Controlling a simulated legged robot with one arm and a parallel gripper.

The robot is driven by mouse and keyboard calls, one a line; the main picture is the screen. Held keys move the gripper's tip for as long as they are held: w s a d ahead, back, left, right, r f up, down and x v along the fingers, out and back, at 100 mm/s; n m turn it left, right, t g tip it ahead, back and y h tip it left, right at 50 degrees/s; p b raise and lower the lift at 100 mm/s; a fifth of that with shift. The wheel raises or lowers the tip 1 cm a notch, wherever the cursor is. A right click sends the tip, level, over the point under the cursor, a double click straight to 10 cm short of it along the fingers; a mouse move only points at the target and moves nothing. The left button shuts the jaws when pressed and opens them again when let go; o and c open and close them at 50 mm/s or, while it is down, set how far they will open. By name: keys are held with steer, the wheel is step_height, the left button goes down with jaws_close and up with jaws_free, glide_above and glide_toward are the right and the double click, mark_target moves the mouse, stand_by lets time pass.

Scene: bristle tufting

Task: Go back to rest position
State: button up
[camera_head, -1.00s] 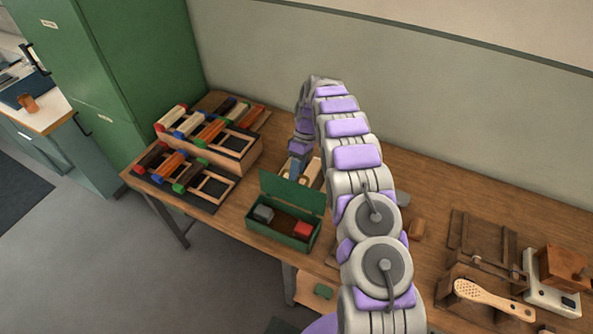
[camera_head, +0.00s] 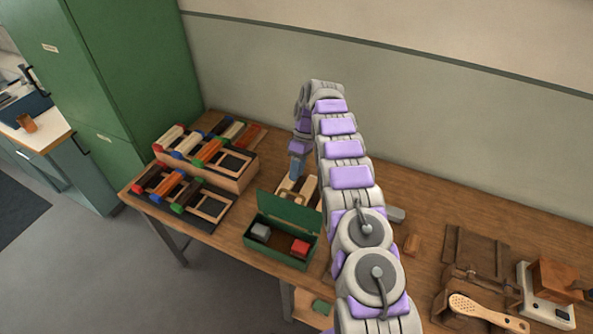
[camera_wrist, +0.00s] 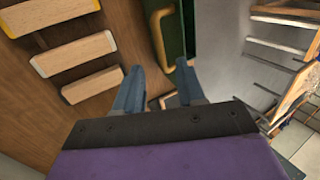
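My gripper (camera_head: 296,170) hangs from my arched arm, fingers down, above the bench behind the green box. In the wrist view my gripper (camera_wrist: 160,88) shows two blue-grey fingers spread apart. No object shows between them.
Pale wooden blocks (camera_wrist: 73,53) lie on the bench behind the lid. A rack (camera_head: 225,172) of coloured-end blocks stands left. A wooden jig (camera_head: 470,258), a brush (camera_head: 485,313) and a scale (camera_head: 545,300) are at right. A green cabinet (camera_head: 150,80) and the wall bound the bench.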

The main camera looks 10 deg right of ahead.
steer(key=shift+r, duration=0.1)
stand_by(0.3)
steer(key=s+a+r+m+t+h+b, duration=0.1)
steer(key=s+r+m+b, duration=0.15)
steer(key=s+r, duration=0.65)
steer(key=s+a+r+m+h+b, duration=0.1)
steer(key=s+r+m, duration=0.2)
steer(key=s+r, duration=0.55)
steer(key=s+f+m+b, duration=0.1)
steer(key=s+f+m, duration=0.1)
steer(key=s, duration=1.3)
steer(key=s+f+m+t+h+b, duration=0.1)
steer(key=s+m, duration=0.2)
steer(key=s, duration=1.3)
steer(key=shift+s+a+f+t+b, duration=0.2)
steer(key=shift+f+t+b, duration=0.1)
steer(key=shift+f+b, duration=0.1)
